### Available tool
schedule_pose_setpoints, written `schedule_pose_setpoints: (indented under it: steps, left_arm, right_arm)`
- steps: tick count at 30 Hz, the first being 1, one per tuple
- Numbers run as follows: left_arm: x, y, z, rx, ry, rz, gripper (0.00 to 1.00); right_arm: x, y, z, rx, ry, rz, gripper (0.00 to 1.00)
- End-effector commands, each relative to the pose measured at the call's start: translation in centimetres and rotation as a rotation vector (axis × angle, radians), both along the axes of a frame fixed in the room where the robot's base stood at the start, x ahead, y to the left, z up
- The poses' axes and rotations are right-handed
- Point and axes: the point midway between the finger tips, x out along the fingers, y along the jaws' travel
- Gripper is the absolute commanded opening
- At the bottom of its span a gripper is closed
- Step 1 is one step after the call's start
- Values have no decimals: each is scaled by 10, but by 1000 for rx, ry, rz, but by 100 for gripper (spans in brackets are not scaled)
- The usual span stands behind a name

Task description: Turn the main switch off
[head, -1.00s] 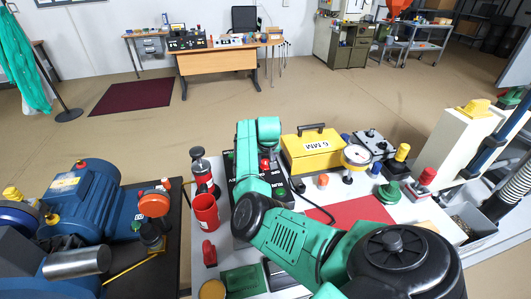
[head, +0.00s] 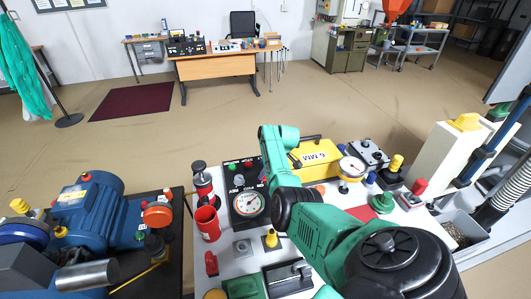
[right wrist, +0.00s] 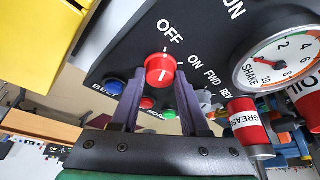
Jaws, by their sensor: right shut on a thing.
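The main switch is a red round knob (right wrist: 160,70) with a small white mark, on a dark control panel (right wrist: 125,60) lettered OFF and ON. In the right wrist view the knob sits at the fingertips, below the word OFF. My right gripper (right wrist: 155,92) is shut on the knob, its two dark fingers on either side of it. The white mark's exact direction is hard to read. In the head view the panel (head: 235,222) stands on the bench, and my right wrist hides the knob. My left gripper is not in view.
A pressure gauge (head: 248,204) and green and red buttons (head: 232,167) share the panel. A yellow case (head: 318,158) stands close to the right of my wrist. A red can (head: 207,224) stands left of the panel. A blue motor (head: 85,212) is further left.

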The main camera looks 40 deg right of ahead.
Motion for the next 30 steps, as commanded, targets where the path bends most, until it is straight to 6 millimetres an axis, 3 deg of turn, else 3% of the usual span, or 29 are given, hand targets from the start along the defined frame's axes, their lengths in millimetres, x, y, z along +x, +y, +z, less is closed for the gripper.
schedule_pose_setpoints:
  steps: [22, 23, 24, 25, 30]
  left_arm:
    - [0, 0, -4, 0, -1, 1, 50]
    - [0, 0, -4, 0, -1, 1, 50]
    - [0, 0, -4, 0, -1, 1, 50]
    - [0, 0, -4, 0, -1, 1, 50]
    - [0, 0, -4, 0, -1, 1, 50]
  right_arm:
    - [2, -2, 3, -5, -6, 98, 0]
    - [2, -2, 3, -5, -6, 98, 52]
    - [2, -2, 3, -4, -6, 99, 68]
    - [2, -2, 3, -3, -6, 98, 74]
    - [1, -1, 2, -2, -4, 98, 74]
